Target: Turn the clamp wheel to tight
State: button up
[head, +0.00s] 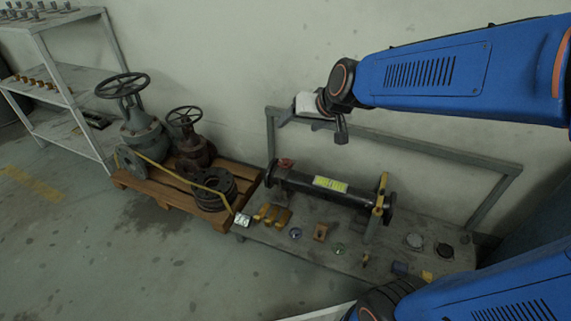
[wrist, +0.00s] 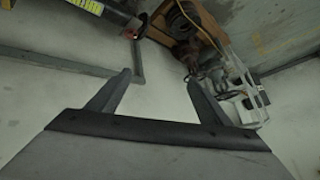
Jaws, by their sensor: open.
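A small red wheel-like part (head: 286,163), which looks like the clamp wheel, sits at the left end of a black pipe (head: 318,188) with a yellow label. In the wrist view the red part (wrist: 130,33) is at the pipe's end near the top edge. Its turn position is too small to tell. My gripper (head: 298,122) is open and empty, in the air above the bench near the wall, above and apart from the red part. In the wrist view its two fingers (wrist: 158,78) are spread with nothing between them.
The bench (head: 340,262) holds several small parts, and a yellow lever (head: 381,194) stands at the pipe's right end. A grey rail frame (head: 440,152) rises behind it. On the left, a wooden pallet (head: 150,190) holds two valves with handwheels (head: 122,86). Shelves (head: 62,75) stand farther left.

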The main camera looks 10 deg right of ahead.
aim_at(285, 163)
jog(key=s+d+f+n+g+h, duration=0.1)
jog(key=s+d+f+g+h, duration=0.2)
jog(key=s+d, duration=0.75)
jog(key=w+f+n+t+y, duration=0.1)
jog(key=w+f+n+t, duration=0.15)
jog(key=w+f, duration=0.85)
jog(key=w+f+n+t, duration=0.1)
jog(key=w+f+t, duration=0.45)
jog(key=w, duration=0.95)
jog(key=w+a+f+y, duration=0.1)
jog(key=w+f, duration=0.1)
jog(key=f, duration=0.4)
jog(key=w+a+f+y, duration=0.1)
jog(key=w+a+f, duration=0.1)
jog(key=f, duration=0.5)
jog(key=s+f+t+y, duration=0.2)
jog(key=s+f+t, duration=0.25)
jog(key=f, duration=0.55)
jog(key=shift+m, duration=0.35)
jog(key=x, duration=1.1)
jog(key=f+x, duration=0.1)
jog(key=x, duration=0.5)
jog(key=shift+a, duration=0.1)
